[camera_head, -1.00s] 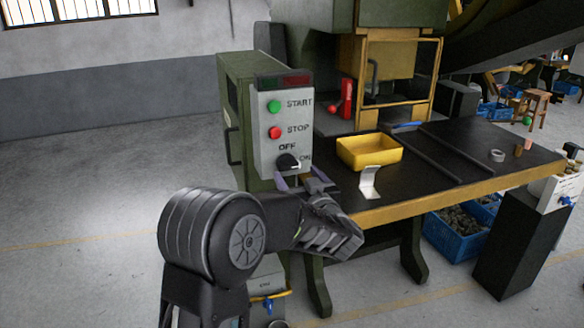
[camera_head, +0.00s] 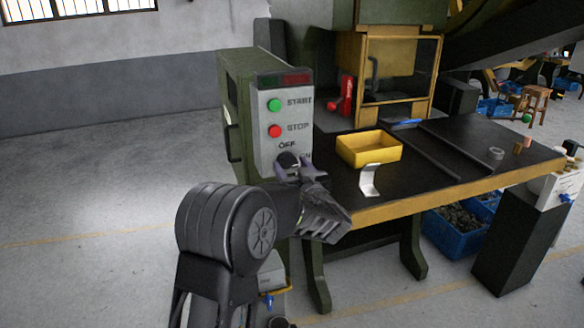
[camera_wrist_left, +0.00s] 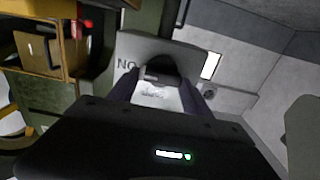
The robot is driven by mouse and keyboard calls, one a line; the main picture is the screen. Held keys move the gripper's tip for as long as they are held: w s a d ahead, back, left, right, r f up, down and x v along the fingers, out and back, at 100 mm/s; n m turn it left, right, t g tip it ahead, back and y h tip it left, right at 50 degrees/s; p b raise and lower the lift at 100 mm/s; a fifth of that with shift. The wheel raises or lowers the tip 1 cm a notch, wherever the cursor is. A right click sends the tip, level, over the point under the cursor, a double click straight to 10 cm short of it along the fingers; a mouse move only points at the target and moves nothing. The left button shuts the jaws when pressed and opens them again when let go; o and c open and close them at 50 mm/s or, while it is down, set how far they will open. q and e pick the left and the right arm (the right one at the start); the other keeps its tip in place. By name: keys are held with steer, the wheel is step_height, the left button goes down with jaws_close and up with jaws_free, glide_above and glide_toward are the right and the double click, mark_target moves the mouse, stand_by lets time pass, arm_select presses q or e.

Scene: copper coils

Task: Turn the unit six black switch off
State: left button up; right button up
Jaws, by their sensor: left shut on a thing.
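The black rotary switch (camera_head: 288,158) is on the lower part of the grey control panel (camera_head: 267,108), under the green START button (camera_head: 274,105) and the red STOP button (camera_head: 274,131). The word OFF shows above it, and ON at its right is partly covered by a finger. My left gripper (camera_head: 293,167) is at the panel, with its fingers closed around the switch. The knob's exact pointing direction is hard to tell. My right gripper is not in view.
A black-topped table (camera_head: 450,180) with a yellow edge stands right of the panel. It holds a yellow tray (camera_head: 368,160), a bent metal piece (camera_head: 369,186) and a ring (camera_head: 496,154). Blue crates (camera_head: 452,240) lie beneath. The floor at the left is clear.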

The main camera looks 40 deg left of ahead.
arm_select(q)
steer(key=c, duration=0.7)
steer(key=shift+o, duration=0.2)
steer(key=shift+f+n+b, duration=0.15)
steer(key=shift+n+b, duration=0.55)
steer(key=shift+b, duration=0.2)
steer(key=n+b, duration=0.4)
steer(key=b, duration=0.1)
steer(key=n+b, duration=0.9)
steer(key=b, duration=0.1)
steer(key=shift+s+a+f+n, duration=0.2)
steer(key=shift+s+n, duration=0.05)
steer(key=shift+n, duration=0.15)
steer(key=shift+r+n+b, duration=0.1)
steer(key=shift+n+b, duration=1.1)
steer(key=shift+n, duration=0.2)
